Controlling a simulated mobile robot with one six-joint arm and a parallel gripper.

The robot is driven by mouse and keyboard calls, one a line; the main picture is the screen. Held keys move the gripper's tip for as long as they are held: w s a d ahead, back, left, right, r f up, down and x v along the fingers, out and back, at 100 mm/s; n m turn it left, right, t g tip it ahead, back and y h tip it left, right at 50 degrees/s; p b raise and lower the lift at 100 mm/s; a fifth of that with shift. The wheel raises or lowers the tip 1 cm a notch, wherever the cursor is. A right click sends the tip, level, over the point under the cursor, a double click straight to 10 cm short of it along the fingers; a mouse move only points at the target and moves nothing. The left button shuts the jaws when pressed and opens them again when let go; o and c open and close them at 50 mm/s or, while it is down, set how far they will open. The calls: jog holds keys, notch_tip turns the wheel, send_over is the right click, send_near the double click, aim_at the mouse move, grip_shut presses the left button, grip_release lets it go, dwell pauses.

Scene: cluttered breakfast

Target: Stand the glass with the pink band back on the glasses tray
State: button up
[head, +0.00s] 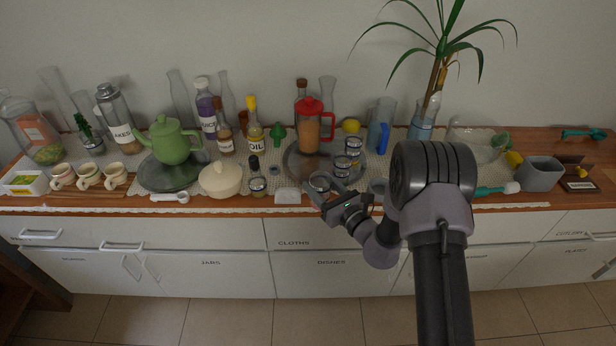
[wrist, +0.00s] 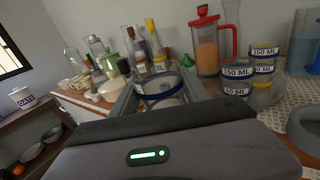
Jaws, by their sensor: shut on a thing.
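My gripper (head: 335,200) is shut on a clear glass (head: 320,181) over the counter's front edge. In the wrist view, the glass (wrist: 160,88) sits upright between my fingers, with a dark bluish band; I cannot make out pink on it. The round grey glasses tray (head: 293,172) is just behind my gripper. It bears a jug with a red lid (head: 311,127) and several banded glasses, some stacked (head: 342,165). In the wrist view, these glasses (wrist: 237,78) are right of the held one, with "150 ML" labels. No pink band is clear in either view.
Bottles crowd the back. A white block (head: 287,196) lies at the front edge.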

jog(key=w+a+f+b, duration=0.1)
jog(key=w+b, duration=0.1)
jog(key=w, duration=0.3)
jog(key=w+a+f+b, duration=0.2)
jog(key=w, duration=0.3)
jog(key=w+a+f+b, duration=0.1)
jog(key=w+f+b, duration=0.1)
jog(key=w, duration=0.3)
jog(key=shift+w+a+f+b, duration=0.15)
jog(key=shift+w+a+b, duration=0.2)
jog(key=shift+b, duration=0.15)
jog(key=shift+d+r, duration=0.1)
jog(key=shift+r, duration=0.1)
jog(key=shift+f, duration=0.15)
jog(key=o, duration=1.5)
jog(key=shift+o, duration=0.2)
